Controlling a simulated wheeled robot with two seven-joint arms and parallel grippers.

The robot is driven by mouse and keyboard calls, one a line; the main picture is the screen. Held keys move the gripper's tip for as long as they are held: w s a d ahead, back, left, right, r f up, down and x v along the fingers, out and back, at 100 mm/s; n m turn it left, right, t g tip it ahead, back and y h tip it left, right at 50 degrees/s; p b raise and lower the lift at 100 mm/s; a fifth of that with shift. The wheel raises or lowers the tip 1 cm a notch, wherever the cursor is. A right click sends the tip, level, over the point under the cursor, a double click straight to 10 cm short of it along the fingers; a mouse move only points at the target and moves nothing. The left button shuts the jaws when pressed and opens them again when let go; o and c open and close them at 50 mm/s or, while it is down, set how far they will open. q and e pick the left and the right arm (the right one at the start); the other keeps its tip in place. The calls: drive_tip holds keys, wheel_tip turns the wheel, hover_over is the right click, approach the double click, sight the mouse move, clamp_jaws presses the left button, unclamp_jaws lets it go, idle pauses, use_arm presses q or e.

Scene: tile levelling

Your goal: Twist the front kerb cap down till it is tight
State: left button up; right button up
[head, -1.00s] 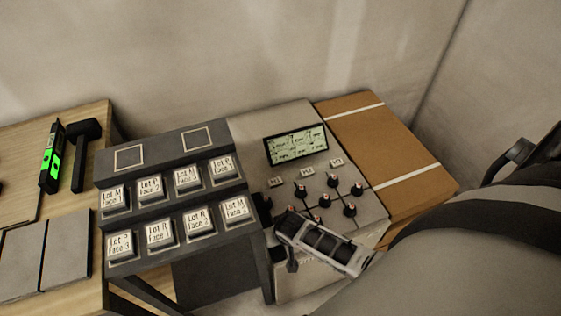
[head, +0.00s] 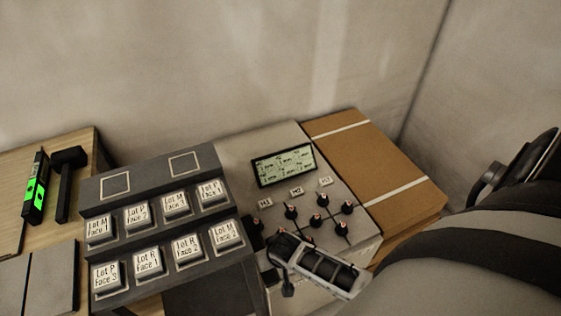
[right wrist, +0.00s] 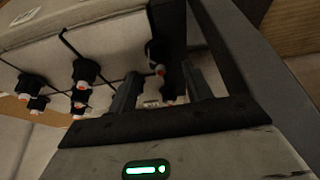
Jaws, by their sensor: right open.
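A sloped pale panel (head: 235,150) carries several small black caps with red and white tips, such as one black cap (head: 347,207). My right gripper (head: 276,262) is at the panel's front edge, open. In the right wrist view, its two dark fingers (right wrist: 160,72) stand apart, with a black cap (right wrist: 155,50) on a dark strip just beyond and between their tips. Another red-and-white tip (right wrist: 168,92) shows lower between the fingers. I cannot tell for certain which is the front kerb cap, or whether a finger touches it. My left gripper is out of view.
A lit display (head: 284,165) sits above the caps. A dark stepped rack (head: 135,190) of labelled tile boxes stands left of the panel. A brown carton (head: 350,150) lies to the right. A mallet (head: 65,175) and green-lit level (head: 36,188) lie on the wooden bench.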

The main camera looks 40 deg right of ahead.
drive_tip(key=d+v, duration=0.1)
drive_tip(key=v, duration=1.2)
drive_tip(key=shift+a, duration=0.4)
drive_tip(key=shift+s+r, duration=0.15)
drive_tip(key=shift+r, duration=0.1)
